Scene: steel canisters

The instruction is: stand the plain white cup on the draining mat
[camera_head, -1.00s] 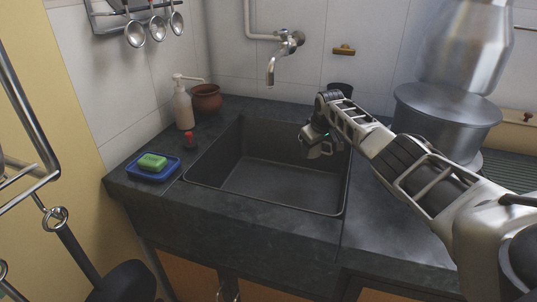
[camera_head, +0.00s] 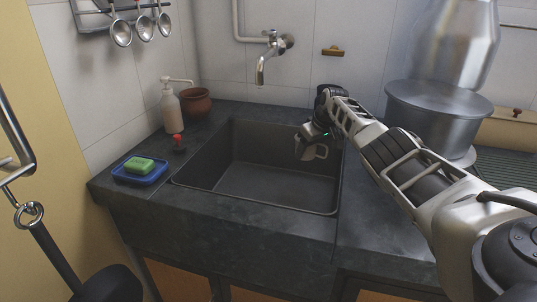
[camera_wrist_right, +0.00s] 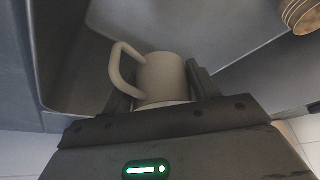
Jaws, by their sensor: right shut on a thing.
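The plain white cup (camera_wrist_right: 160,76) is between the fingers of my right gripper (camera_wrist_right: 160,88) in the right wrist view, its handle toward the left. My right gripper is shut on it. In the head view, my right gripper (camera_head: 312,143) is over the right part of the sink, and a pale bit of the cup (camera_head: 309,153) shows below it. A dark green ridged surface (camera_head: 492,158), which looks like the draining mat, lies at the far right on the counter, partly hidden by a pot. My left gripper is not in view.
The dark sink (camera_head: 255,185) is empty. A large steel pot (camera_head: 440,115) with a tall canister (camera_head: 460,45) stands at right. Soap tray (camera_head: 140,175), dispenser (camera_head: 171,108) and brown pot (camera_head: 196,102) are at left. The tap (camera_head: 262,70) hangs above. A striped thing (camera_wrist_right: 300,14) shows in the wrist view.

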